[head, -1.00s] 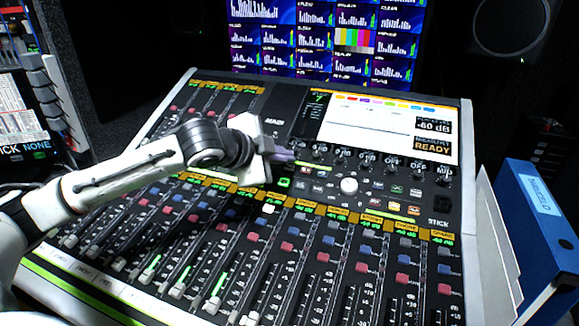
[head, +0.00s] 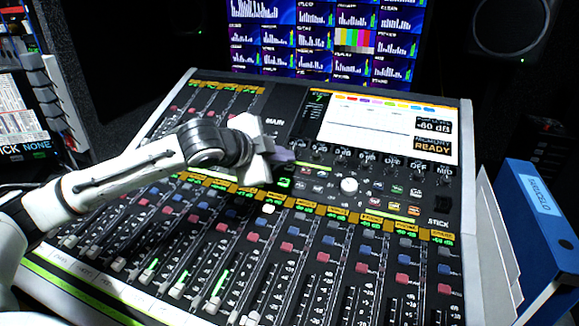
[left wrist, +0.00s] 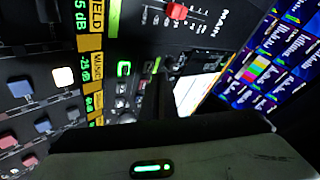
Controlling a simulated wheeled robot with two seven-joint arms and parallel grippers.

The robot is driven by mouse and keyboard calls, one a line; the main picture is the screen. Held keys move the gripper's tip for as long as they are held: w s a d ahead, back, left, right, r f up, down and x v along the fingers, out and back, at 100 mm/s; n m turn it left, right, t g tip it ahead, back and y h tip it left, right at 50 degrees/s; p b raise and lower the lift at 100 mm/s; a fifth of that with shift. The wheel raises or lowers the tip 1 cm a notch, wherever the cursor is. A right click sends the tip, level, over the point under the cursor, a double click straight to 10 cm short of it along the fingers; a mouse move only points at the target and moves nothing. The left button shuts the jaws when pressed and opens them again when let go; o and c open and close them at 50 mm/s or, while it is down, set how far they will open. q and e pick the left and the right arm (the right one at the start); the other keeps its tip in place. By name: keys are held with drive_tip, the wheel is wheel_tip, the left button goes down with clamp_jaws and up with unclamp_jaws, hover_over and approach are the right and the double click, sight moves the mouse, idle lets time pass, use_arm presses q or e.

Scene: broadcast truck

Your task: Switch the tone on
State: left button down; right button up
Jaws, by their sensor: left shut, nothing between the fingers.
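The mixing console (head: 292,98) fills the middle of the head view, tilted up toward a built-in screen (head: 383,130) that reads "-60 dB" and "READY". My left gripper (head: 287,156) is shut and empty, over the upper middle of the console, just below the left end of the screen. A green-lit button (head: 284,183) shows just below its fingertips; a green-lit button (left wrist: 124,68) also shows in the left wrist view. Small buttons and a white knob (head: 349,186) lie to the right. I cannot read which control is the tone. My right gripper is not in view.
Rows of faders (head: 300,270) and coloured buttons cover the console's lower part. A monitor wall (head: 320,38) stands behind. A blue binder (head: 540,225) stands at the right, and a speaker (head: 510,30) at the back right.

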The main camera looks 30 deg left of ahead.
use_arm(q)
drive_tip(key=shift+w+f, duration=0.1)
idle(0.4)
drive_tip(key=shift+f, duration=0.15)
drive_tip(key=shift+w+f, duration=0.1)
drive_tip(key=shift+f, duration=0.05)
drive_tip(key=shift+w+a+f+p, duration=0.1)
drive_tip(key=shift+w+f+p, duration=0.05)
drive_tip(key=shift+f+p, duration=0.2)
idle(0.8)
drive_tip(key=shift+s+r+p, duration=0.3)
drive_tip(key=shift+r+p, duration=0.4)
drive_tip(key=shift+p, duration=0.15)
drive_tip(key=shift+r, duration=0.1)
